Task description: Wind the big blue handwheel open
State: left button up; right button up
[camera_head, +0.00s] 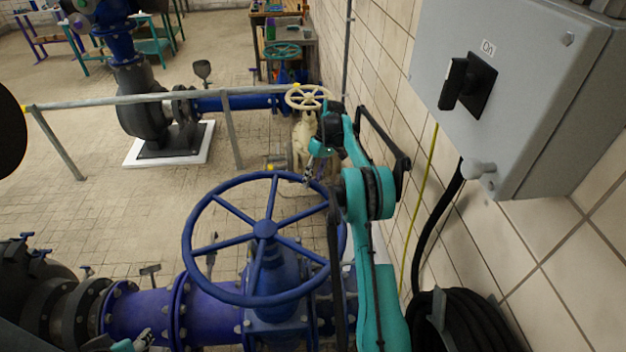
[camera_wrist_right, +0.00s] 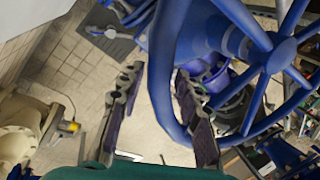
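The big blue handwheel (camera_head: 264,229) sits on a blue valve (camera_head: 275,295) in the middle of the head view. Its rim (camera_wrist_right: 160,75) and spokes fill the upper right of the right wrist view. My right gripper (camera_head: 314,172) is by the rim's far right part. In the wrist view its two fingers (camera_wrist_right: 160,112) are apart, and the rim shows between them, nearer the right finger. I cannot tell whether the rim lies within their grasp or just beyond; it is not clamped. A small part of my left gripper (camera_head: 142,339) shows at the bottom left; its finger state is unclear.
A grey switch box (camera_head: 510,85) juts from the tiled wall at right, with a coiled black hose (camera_head: 465,325) below. A cream handwheel (camera_head: 308,97) stands beyond my right gripper. A grey railing (camera_head: 150,99) crosses behind. Tiled floor lies open to the left.

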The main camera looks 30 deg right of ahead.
dwell(0.3)
jog(key=v, duration=1.1)
jog(key=shift+r, duration=0.4)
jog(key=shift+d, duration=0.1)
